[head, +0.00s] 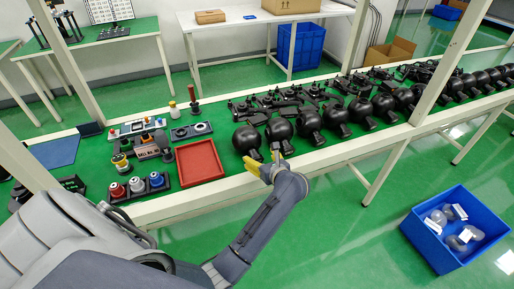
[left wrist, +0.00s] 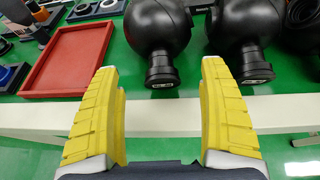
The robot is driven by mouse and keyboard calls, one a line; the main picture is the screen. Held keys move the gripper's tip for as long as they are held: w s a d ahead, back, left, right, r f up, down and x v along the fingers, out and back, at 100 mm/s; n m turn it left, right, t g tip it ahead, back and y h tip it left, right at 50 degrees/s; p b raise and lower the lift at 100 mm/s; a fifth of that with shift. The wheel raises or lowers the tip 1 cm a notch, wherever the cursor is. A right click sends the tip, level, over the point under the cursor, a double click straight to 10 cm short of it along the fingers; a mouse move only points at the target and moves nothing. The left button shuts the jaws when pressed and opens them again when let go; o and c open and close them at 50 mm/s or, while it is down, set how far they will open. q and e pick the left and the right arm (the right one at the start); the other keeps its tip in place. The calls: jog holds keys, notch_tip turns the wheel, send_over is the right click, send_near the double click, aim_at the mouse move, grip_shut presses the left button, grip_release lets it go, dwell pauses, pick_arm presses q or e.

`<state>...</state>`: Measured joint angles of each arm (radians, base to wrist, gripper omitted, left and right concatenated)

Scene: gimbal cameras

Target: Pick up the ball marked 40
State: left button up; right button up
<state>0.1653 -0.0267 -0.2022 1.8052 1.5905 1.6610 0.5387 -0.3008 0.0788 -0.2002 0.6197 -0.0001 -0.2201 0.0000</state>
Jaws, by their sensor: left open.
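Several black camera balls stand in a row along the front of the green table, each with a short neck facing the front edge. The leftmost ball (head: 246,139) and the one beside it (head: 279,130) are closest to my left gripper (head: 268,166). The left wrist view shows two near balls, a left one (left wrist: 157,30) and a right one (left wrist: 238,32), with small white labels on their necks. I cannot read the numbers, so I cannot tell which is marked 40. My left gripper is open and empty at the table's front edge, its yellow fingers short of the balls. My right gripper is out of view.
A red tray (head: 199,163) lies left of the balls. Small coloured parts and holders sit further left. Black arm parts (head: 285,97) lie behind the row. A blue bin (head: 457,226) with pale items stands on the floor at right.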

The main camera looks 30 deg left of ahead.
aim_at(256, 154)
pick_arm(q)
jog(key=shift+w+a+f, duration=0.3)
jog(key=shift+a+f, duration=0.05)
jog(key=shift+x, duration=3.1)
grip_shut()
